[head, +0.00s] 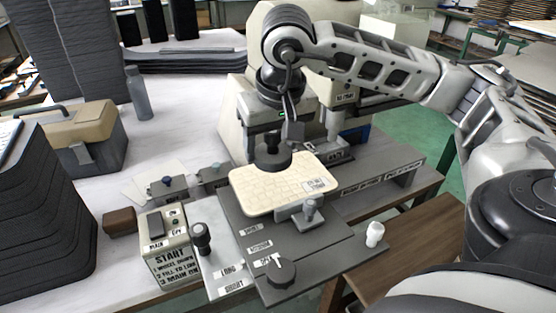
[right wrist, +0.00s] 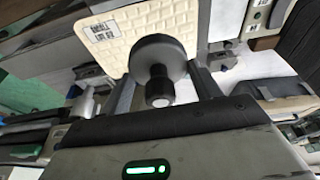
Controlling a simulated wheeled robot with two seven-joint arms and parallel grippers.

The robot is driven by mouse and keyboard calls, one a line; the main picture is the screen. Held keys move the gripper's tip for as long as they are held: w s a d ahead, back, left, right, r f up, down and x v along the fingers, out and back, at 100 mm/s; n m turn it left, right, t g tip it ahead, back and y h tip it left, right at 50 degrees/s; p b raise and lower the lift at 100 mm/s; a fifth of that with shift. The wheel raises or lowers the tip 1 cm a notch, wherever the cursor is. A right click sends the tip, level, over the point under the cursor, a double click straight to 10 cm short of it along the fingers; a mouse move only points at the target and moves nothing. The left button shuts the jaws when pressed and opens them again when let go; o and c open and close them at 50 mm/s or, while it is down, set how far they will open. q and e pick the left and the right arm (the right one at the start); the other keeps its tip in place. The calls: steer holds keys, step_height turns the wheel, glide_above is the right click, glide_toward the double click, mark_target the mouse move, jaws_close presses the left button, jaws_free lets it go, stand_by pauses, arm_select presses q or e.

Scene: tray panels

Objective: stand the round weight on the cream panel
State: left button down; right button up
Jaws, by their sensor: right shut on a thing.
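The cream panel (head: 262,195) lies on the dark fixture, with a printed label near its right end. It also shows in the right wrist view (right wrist: 120,40). The round weight (head: 268,162) is a dark disc with a knob on top, upright at the panel's far edge in the head view. In the right wrist view the weight (right wrist: 158,52) appears over the panel. My right gripper (head: 284,134) is shut on the weight's knob. I cannot tell whether the disc touches the panel. My left gripper is not in view.
A START control box (head: 165,248), a black-knobbed lever (head: 201,235) and a white knob (head: 375,234) stand nearby. A beige machine (head: 243,105) stands behind. White table shows at left.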

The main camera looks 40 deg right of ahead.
mark_target(276, 175)
steer(key=d+f, duration=0.1)
steer(key=w+d+f, duration=0.1)
steer(key=f, duration=0.1)
steer(key=shift+w+d+f, duration=0.15)
steer(key=shift+w+d, duration=0.05)
steer(key=shift+d, duration=0.05)
steer(key=x, duration=0.1)
steer(key=p+x, duration=0.1)
steer(key=x, duration=0.1)
steer(key=shift+s+d+f, duration=0.1)
steer(key=shift+s+d, duration=0.05)
steer(key=shift+s, duration=0.05)
steer(key=shift+f, duration=0.4)
steer(key=shift+f, duration=0.15)
steer(key=o, duration=1.4)
